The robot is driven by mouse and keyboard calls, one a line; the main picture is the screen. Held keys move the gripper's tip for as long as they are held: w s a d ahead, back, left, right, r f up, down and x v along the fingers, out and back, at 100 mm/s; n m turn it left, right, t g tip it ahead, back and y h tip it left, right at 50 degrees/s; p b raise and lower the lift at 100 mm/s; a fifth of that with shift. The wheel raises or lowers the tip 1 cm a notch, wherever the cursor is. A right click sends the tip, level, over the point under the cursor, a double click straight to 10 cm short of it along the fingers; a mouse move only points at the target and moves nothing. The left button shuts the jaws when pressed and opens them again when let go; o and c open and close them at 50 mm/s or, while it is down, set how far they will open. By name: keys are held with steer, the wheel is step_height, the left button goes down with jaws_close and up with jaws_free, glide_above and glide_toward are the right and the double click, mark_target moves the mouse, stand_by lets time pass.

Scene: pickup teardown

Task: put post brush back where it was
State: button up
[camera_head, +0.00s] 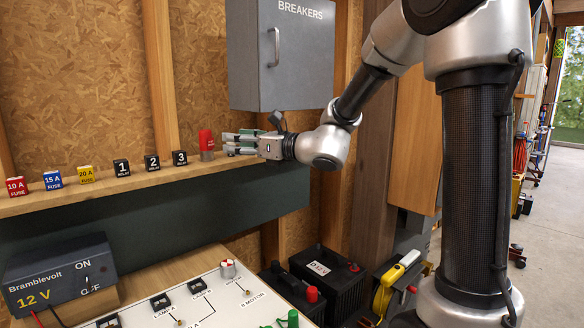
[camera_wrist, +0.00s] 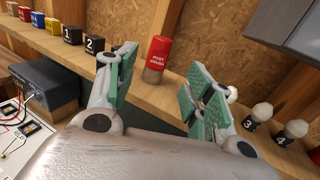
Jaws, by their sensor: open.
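The post brush (camera_head: 206,140) is a red cylinder with a grey-brown lower part. It stands upright on the wooden shelf (camera_head: 120,186), right of the black block numbered 3. In the wrist view the brush (camera_wrist: 158,56) shows its label and appears ahead of and between my two fingers. My gripper (camera_head: 229,143) is open, reaching in from the right at shelf height, with its fingertips close to the brush. In the wrist view the green-padded fingers of my gripper (camera_wrist: 160,80) are spread apart with nothing held. Contact with the brush cannot be told.
Fuse blocks (camera_head: 52,180) and numbered black blocks (camera_head: 152,163) line the shelf to the left. Bulbs in numbered holders (camera_wrist: 291,132) stand to the right in the wrist view. A grey breaker box (camera_head: 283,60) hangs above. A power supply (camera_head: 62,275) and wired board sit below.

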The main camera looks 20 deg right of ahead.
steer(key=s+d+f+n+g+h, duration=0.15)
steer(key=s+f+n+g, duration=0.25)
steer(key=s+n, duration=0.45)
steer(key=s+d+f+n+g+h, duration=0.15)
steer(key=s+f+n+g, duration=0.35)
steer(key=s, duration=0.7)
steer(key=s+d+f+n+h, duration=0.1)
steer(key=s+d+n+h, duration=0.4)
steer(key=d, duration=0.5)
steer(key=s+d+f+n+h, duration=0.1)
steer(key=s+d+n+h, duration=0.3)
steer(key=s+d+n, duration=0.3)
steer(key=d+n, duration=0.1)
steer(key=d, duration=0.3)
steer(key=shift+f+t+h, duration=0.15)
steer(key=shift+t+h, duration=0.15)
steer(key=shift+h, duration=0.1)
steer(key=shift+s+d+n, duration=0.1)
steer(key=shift+s+n, duration=0.15)
